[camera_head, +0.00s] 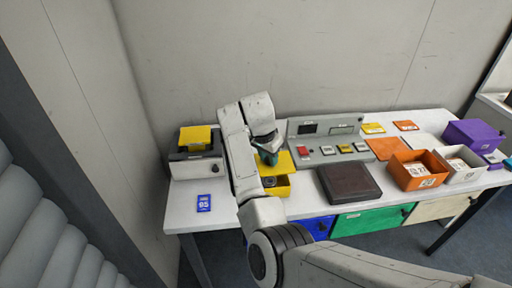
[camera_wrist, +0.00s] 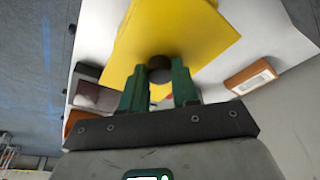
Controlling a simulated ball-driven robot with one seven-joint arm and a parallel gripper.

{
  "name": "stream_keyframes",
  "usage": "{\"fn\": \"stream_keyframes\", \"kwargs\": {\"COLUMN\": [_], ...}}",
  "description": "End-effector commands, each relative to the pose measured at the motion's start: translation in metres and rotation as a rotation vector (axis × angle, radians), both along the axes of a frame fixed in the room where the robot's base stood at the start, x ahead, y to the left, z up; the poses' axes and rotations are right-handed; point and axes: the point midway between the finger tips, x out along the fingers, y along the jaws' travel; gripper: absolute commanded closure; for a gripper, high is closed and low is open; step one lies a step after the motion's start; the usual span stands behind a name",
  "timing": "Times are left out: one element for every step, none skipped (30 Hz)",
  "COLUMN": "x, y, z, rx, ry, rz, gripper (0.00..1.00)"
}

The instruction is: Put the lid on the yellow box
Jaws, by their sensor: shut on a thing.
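My gripper (camera_head: 268,158) is shut on the dark round knob (camera_wrist: 159,70) of a flat yellow lid (camera_head: 283,165). The lid fills the upper middle of the wrist view (camera_wrist: 180,30), with the green fingers on either side of its knob. The yellow box (camera_head: 282,188) stands on the table just below and in front of the lid in the head view. Its top is partly open to view, with something dark inside. My arm covers its left part. The lid appears above the box's rear part; I cannot tell whether they touch. The box is not clearly visible in the wrist view.
A grey panel with buttons (camera_head: 328,151) stands behind, and a dark brown flat box (camera_head: 348,183) lies right of the yellow box. An orange bin (camera_head: 418,170) and a white bin (camera_head: 460,165) stand farther right.

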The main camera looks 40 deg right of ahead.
Motion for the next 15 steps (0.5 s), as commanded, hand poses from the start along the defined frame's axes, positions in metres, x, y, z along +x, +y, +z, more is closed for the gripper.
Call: {"fn": "stream_keyframes", "kwargs": {"x": [0.0, 0.0, 0.0, 0.0, 0.0, 0.0, 0.0, 0.0, 0.0, 0.0, 0.0, 0.0, 0.0, 0.0, 0.0], "y": [0.0, 0.0, 0.0, 0.0, 0.0, 0.0, 0.0, 0.0, 0.0, 0.0, 0.0, 0.0, 0.0, 0.0, 0.0], "z": [-0.001, -0.001, -0.002, -0.003, -0.004, -0.005, -0.007, -0.009, -0.011, -0.013, -0.016, -0.019, -0.021, -0.024, -0.028], "rx": [0.0, 0.0, 0.0, 0.0, 0.0, 0.0, 0.0, 0.0, 0.0, 0.0, 0.0, 0.0, 0.0, 0.0, 0.0], "ry": [0.001, 0.001, 0.0, 0.0, 0.0, 0.0, 0.0, 0.0, 0.0, 0.0, 0.0, 0.0, 0.0, 0.0, 0.0], "rz": [-0.001, 0.0, 0.0, 0.0, 0.0, 0.0, 0.0, 0.0, 0.0, 0.001, 0.001, 0.001, 0.001, 0.001, 0.001], "gripper": [1.0, 1.0, 1.0, 1.0, 1.0, 1.0, 1.0, 1.0, 1.0, 1.0, 1.0, 1.0, 1.0, 1.0, 1.0]}}
